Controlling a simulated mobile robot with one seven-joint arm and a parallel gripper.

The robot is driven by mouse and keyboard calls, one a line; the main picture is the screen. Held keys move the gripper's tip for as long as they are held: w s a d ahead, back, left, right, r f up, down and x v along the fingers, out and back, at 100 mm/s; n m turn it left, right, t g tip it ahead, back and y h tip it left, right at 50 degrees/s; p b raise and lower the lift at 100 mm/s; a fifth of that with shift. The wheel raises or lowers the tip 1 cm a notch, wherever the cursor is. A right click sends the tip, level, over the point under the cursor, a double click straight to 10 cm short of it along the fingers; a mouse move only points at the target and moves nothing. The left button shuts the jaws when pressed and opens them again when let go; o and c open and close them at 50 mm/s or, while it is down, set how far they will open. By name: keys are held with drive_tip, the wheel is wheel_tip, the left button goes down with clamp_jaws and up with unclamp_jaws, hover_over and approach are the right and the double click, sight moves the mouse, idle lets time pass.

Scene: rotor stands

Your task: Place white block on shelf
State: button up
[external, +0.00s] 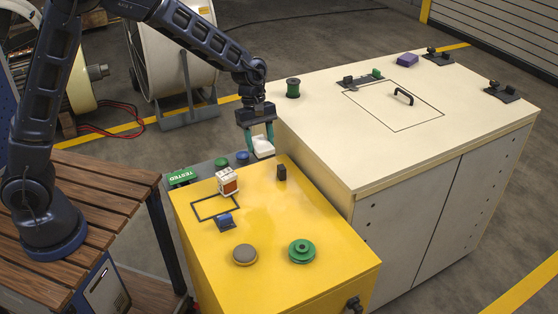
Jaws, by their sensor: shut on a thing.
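My gripper (258,137) points down above the back part of the yellow cabinet (300,215). Its greenish fingers are shut on a white block (262,147), which is held in the air or just over the yellow top; the exact gap cannot be told. A cream cabinet (340,150) with a broad flat top stands just to the right. No thing clearly recognisable as a shelf shows. A white and orange block-like part (228,182) stands upright on the yellow top, left of the held block.
A small black block (281,172) stands just in front of the held block. A blue part (225,220), a grey disc (244,255) and a green knob (301,251) are nearer. A green spool (293,88) and a black handle (404,96) are on the cream top.

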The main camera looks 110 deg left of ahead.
drive_tip(key=s+a+f, duration=0.5)
drive_tip(key=s+f, duration=0.1)
drive_tip(key=s, duration=0.3)
drive_tip(key=s+a+f, duration=0.5)
drive_tip(key=s+a, duration=0.1)
drive_tip(key=s, duration=0.4)
drive_tip(key=f, duration=2)
drive_tip(key=shift+w+d+f, duration=0.15)
drive_tip(key=shift+w, duration=0.05)
drive_tip(key=o, duration=1)
drive_tip(key=shift+f, duration=0.1)
drive_tip(key=v, duration=1.2)
